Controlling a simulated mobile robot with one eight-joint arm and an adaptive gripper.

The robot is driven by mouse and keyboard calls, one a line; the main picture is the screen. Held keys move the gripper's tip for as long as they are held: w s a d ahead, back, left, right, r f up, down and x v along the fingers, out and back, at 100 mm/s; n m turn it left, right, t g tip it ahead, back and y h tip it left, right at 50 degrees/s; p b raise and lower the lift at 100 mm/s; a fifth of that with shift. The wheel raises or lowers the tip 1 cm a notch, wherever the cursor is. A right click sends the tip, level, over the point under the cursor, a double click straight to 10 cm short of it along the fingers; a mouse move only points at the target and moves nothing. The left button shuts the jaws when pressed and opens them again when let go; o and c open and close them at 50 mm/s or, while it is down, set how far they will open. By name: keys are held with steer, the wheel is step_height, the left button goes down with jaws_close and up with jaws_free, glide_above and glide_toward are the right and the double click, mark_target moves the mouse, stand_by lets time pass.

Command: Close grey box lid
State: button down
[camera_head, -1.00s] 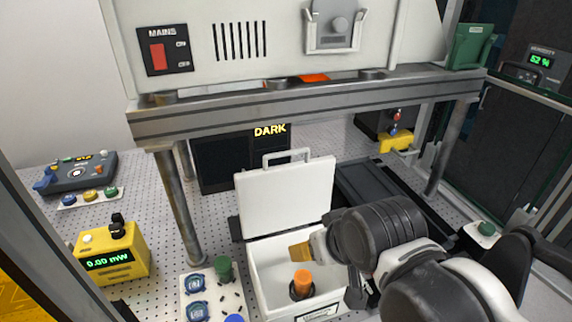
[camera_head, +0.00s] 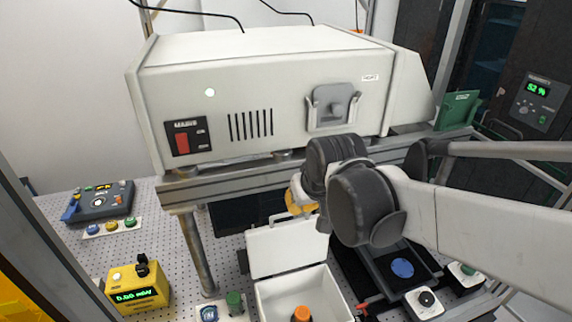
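The grey box (camera_head: 268,297) stands on the perforated bench under the raised platform, in the lower middle of the head view. Its lid (camera_head: 285,250) stands open, upright at the back of the box. An orange-capped item (camera_head: 301,314) is inside the box, cut by the frame's lower edge. My gripper (camera_head: 300,200) is above the top of the lid, in front of the platform edge. Its yellowish fingertips show only partly behind my dark wrist, so whether it is open or shut is hidden.
A large white instrument (camera_head: 270,85) sits on the metal platform (camera_head: 235,182) close behind my wrist. A platform leg (camera_head: 197,255) stands left of the box. A yellow power meter (camera_head: 138,289) is further left. A black tray (camera_head: 385,275) lies to the right.

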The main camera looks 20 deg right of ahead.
steer(key=w+f+p, duration=0.2)
steer(key=w+f, duration=0.4)
steer(key=w, duration=0.2)
steer(key=shift+d, duration=0.15)
steer(key=shift+s+f, duration=0.1)
steer(key=shift+s, duration=0.05)
stand_by(0.5)
